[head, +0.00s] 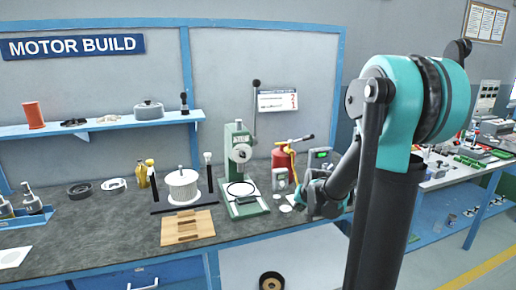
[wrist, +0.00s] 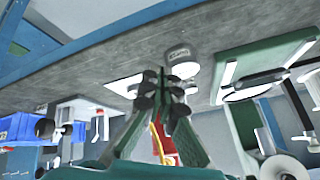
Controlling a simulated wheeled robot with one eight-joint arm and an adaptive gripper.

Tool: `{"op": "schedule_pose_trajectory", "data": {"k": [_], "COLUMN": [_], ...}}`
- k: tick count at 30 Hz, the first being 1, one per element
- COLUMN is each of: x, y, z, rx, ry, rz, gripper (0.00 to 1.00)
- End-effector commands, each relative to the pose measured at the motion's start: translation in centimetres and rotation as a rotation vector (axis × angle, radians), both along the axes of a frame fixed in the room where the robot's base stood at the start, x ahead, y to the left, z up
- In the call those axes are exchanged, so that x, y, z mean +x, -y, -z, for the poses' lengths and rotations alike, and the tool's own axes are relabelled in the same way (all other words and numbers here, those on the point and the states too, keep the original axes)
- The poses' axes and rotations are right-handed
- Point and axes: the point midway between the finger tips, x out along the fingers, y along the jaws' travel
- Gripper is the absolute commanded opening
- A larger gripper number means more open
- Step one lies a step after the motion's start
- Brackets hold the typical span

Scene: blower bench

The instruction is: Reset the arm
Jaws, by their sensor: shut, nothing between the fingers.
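My arm (head: 365,150) rises in the right half of the head view and bends down toward the bench. My gripper (head: 299,197) is at its end, above the bench top just right of the green arbor press (head: 243,170). In the wrist view my gripper (wrist: 162,82) has its fingertips together with nothing between them. The wrist picture is turned over, with the bench top (wrist: 130,50) at the top. The press also shows in the wrist view (wrist: 246,125), to the right of the fingers.
A white spool (head: 183,187) on a black stand and a wooden block (head: 187,228) are left of the press. The bench front (head: 90,262) is mostly clear.

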Motion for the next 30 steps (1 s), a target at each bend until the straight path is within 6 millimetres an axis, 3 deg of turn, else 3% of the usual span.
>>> {"op": "schedule_pose_trajectory", "data": {"k": [1, 9, 15, 21, 30], "x": [-2.4, -14.2, -21.7, -25.3, -25.8], "y": [0.2, 1.3, 2.0, 2.5, 2.5], "z": [-0.1, 1.2, 3.1, 4.4, 4.6], "rx": [-0.021, -0.131, -0.197, -0.230, -0.235], "ry": [-0.016, -0.121, -0.190, -0.227, -0.233], "rz": [-0.017, -0.114, -0.176, -0.210, -0.215], "gripper": [0.00, 0.00, 0.00, 0.00, 0.00]}}
